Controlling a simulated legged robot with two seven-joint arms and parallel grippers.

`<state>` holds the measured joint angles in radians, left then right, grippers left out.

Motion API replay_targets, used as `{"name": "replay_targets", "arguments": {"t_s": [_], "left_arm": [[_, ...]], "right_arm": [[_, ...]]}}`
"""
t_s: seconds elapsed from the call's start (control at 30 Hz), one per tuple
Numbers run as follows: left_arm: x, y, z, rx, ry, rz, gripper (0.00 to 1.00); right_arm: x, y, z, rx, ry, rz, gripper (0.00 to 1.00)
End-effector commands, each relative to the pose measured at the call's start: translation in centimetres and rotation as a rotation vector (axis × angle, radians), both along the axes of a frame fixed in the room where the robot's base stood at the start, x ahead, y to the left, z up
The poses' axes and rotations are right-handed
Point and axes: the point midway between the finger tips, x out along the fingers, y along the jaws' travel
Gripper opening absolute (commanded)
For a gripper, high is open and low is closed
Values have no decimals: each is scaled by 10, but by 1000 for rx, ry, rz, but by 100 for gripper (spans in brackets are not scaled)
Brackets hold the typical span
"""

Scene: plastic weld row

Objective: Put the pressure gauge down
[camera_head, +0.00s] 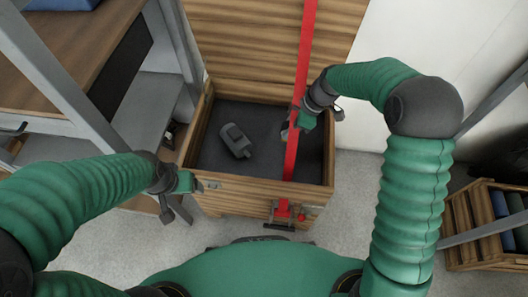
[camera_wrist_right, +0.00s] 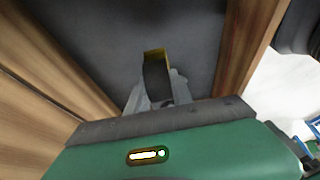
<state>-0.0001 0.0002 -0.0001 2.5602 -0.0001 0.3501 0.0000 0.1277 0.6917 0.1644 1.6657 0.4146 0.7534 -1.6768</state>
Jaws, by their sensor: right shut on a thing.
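My right gripper (camera_head: 290,131) reaches into the open wooden box (camera_head: 255,188) near its right side, partly hidden by a red bar. In the right wrist view its fingers (camera_wrist_right: 157,98) are shut on a dark, narrow thing with a yellow edge, which I take to be the pressure gauge (camera_wrist_right: 157,72). It is seen nearly edge-on above the box's dark floor (camera_wrist_right: 100,35); whether it touches the floor I cannot tell. In the head view I cannot make it out. My left gripper (camera_head: 176,203) is outside the box at its front left; its jaw opening is unclear.
A grey device (camera_head: 235,141) lies tilted on the box floor, left of my right gripper. The red bar (camera_head: 297,90) crosses over the box's right part. A workbench (camera_head: 75,45) stands at left. A second wooden crate (camera_head: 480,218) is at right. Floor space remains between the grey device and the bar.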

Motion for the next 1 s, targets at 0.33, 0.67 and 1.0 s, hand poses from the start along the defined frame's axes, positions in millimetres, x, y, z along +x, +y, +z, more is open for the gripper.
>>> {"name": "replay_targets", "arguments": {"t_s": [0.33,0.67,1.0], "left_arm": [[0,0,-32,0,-1,0,76],[0,0,-50,0,0,0,76],[0,0,-52,0,-1,0,76]], "right_arm": [[0,-1,-65,3,2,-1,0],[0,-1,-104,3,0,-1,0],[0,-1,-107,2,1,-1,39]]}}
